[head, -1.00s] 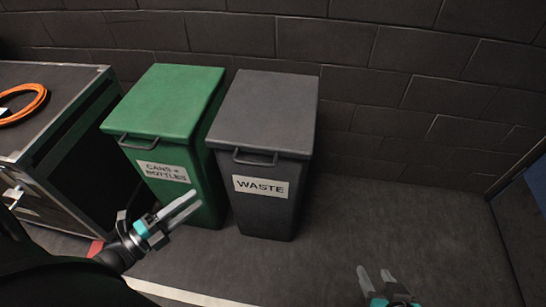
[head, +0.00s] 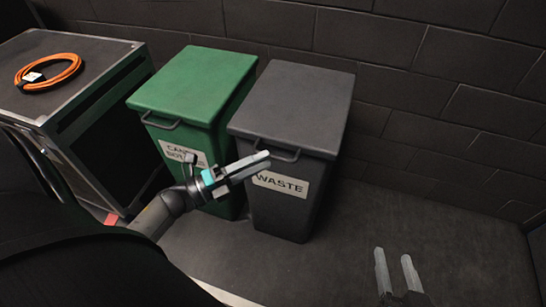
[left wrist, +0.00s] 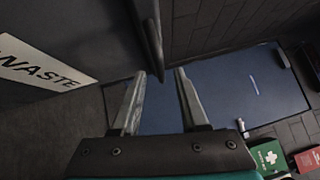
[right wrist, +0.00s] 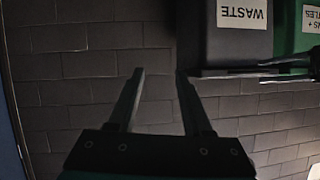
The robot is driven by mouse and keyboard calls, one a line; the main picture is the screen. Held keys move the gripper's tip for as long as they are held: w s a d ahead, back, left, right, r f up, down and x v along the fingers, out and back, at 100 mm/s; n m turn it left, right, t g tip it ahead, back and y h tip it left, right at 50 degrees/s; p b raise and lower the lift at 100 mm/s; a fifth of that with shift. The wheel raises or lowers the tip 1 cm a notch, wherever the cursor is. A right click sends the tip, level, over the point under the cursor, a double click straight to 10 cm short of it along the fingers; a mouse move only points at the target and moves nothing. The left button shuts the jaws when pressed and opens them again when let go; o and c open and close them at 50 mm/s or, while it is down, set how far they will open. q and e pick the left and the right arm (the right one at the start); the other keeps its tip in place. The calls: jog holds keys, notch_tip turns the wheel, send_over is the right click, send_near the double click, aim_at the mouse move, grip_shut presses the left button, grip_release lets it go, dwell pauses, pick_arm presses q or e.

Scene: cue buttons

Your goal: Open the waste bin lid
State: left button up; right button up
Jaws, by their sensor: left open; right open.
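The dark grey waste bin (head: 295,110) stands upright against the wall with its flat lid closed. A bar handle (head: 272,150) is on the lid's front edge, above the white WASTE label (head: 281,185). My left gripper (head: 256,164) is open in front of the bin, just below and left of the handle. In the left wrist view, the WASTE label (left wrist: 38,65) is at the left and a dark bar (left wrist: 149,35) rises just beyond the open fingers (left wrist: 158,80). My right gripper (head: 397,255) is open and empty, low over the floor to the right of the bin.
A green cans and bottles bin (head: 200,85) stands close on the left of the waste bin. A black case (head: 75,110) with an orange cable coil (head: 50,71) is further left. The floor (head: 455,235) at the right is clear up to the brick wall (head: 430,80).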

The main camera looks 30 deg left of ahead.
aim_at(273, 157)
pick_arm(q)
jog(key=shift+b+x, duration=0.3)
jog(key=shift+x, duration=1.65)
pick_arm(e)
jog(key=shift+a+r+t+y, duration=0.3)
jog(key=shift+a+r+t, duration=0.1)
jog(key=shift+a+t, duration=0.25)
pick_arm(q)
jog(key=shift+c, duration=0.4)
grip_shut()
jog(key=shift+s, duration=0.1)
pick_arm(e)
jog(key=shift+d, duration=0.1)
